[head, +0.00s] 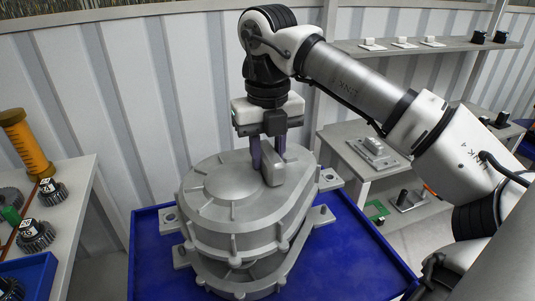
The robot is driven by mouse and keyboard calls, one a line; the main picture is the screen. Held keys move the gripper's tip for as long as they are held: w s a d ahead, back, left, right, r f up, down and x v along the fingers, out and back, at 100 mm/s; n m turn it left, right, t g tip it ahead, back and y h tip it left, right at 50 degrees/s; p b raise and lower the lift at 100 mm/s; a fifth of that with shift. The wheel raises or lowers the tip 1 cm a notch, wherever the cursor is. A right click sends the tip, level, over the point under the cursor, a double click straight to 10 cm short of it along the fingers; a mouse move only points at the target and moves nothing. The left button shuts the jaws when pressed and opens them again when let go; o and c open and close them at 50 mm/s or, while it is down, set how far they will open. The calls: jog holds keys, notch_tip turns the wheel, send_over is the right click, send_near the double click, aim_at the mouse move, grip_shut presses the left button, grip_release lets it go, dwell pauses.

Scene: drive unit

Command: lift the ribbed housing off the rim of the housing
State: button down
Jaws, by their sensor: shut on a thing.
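The ribbed housing (220,208) is a large grey rounded cover with ribs on top and bolt lugs around its edge. My gripper (268,165) points down from above and is shut on the grey block-like raised part on top of the ribbed housing. Below the cover is the lower housing (240,284), with its rim and lugs partly showing. A dark gap shows between the two at the front, and the cover looks a little above the rim. Whether they touch at the back is hidden.
The lower housing stands on a blue table (345,262) with raised edges. A left bench (75,210) carries gears and an orange cylinder (25,143). Shelves (375,160) with small parts stand behind at right. My arm spans the upper right.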

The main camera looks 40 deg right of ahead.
jog(key=shift+r, duration=0.35)
jog(key=shift+r+p, duration=1.95)
jog(key=shift+r, duration=0.6)
